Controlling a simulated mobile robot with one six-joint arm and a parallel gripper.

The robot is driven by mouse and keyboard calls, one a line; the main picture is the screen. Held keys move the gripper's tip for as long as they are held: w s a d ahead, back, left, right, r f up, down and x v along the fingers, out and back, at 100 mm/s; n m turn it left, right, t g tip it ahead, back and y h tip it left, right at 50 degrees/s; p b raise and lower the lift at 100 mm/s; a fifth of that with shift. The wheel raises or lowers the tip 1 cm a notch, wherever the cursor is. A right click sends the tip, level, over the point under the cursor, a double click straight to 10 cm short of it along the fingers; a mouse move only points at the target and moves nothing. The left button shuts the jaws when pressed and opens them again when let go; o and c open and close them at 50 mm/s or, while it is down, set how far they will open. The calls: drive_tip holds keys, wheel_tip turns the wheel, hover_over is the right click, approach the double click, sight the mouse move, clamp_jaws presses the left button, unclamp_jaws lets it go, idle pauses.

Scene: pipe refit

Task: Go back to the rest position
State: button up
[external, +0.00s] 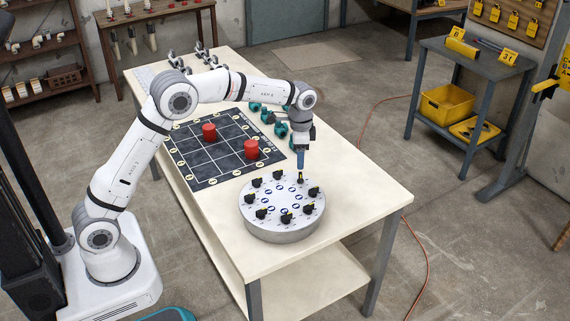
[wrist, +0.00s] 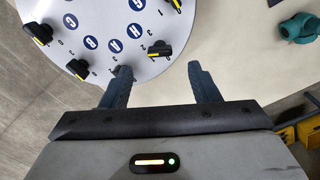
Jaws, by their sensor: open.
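My gripper (external: 302,162) points down over the back part of the round white dial panel (external: 281,207) near the right edge of the table. In the wrist view my gripper (wrist: 160,80) is open, its two blue-grey fingers apart with nothing between them. The panel (wrist: 100,55) bears several black knobs with yellow marks around its rim and lettered blue discs inside them. One knob (wrist: 159,50) sits just beyond the gap between the fingers.
A dark grid mat (external: 205,160) with two red cylinders (external: 209,131) (external: 251,149) lies left of the panel. Teal fittings (external: 267,116) lie behind my gripper. Grey fittings (external: 205,52) stand at the table's far end. The table (external: 345,165) is bare to the right.

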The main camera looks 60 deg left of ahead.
drive_tip(key=shift+r, duration=0.3)
drive_tip(key=s+r+n, duration=0.1)
drive_tip(key=s+r, duration=0.2)
drive_tip(key=s, duration=0.3)
drive_tip(key=s+r+n+t, duration=0.1)
drive_tip(key=s+r, duration=0.2)
drive_tip(key=s, duration=0.3)
drive_tip(key=s+r+n, duration=0.1)
drive_tip(key=s+r, duration=0.2)
drive_tip(key=s, duration=0.4)
drive_tip(key=s+f+n+t, duration=0.1)
drive_tip(key=s+f+n, duration=0.2)
drive_tip(key=s, duration=1.6)
drive_tip(key=shift+s+d+t, duration=0.3)
drive_tip(key=shift+s+d, duration=0.05)
